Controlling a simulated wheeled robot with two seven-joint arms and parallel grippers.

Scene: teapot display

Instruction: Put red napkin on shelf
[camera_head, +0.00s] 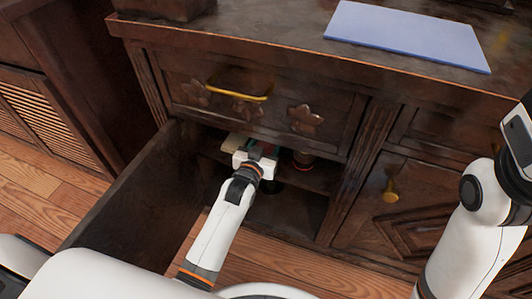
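My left arm reaches into the open lower compartment of a dark wooden cabinet. My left gripper (256,150) is at the shelf (317,177) inside, just under the drawer; its fingers are mostly hidden by its own white body. A small reddish patch (269,150) shows beside the fingers, with pale and greenish bits to its left. It may be the red napkin, but it is too small to tell, and whether it is gripped is unclear. My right arm stands at the right edge; its gripper is not visible.
The cabinet door (140,205) stands open to the left of my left arm. A small reddish-brown round object (303,160) stands on the shelf to the right. Above is a drawer with a yellow handle (237,95). A blue flat sheet (405,38) lies on the cabinet top.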

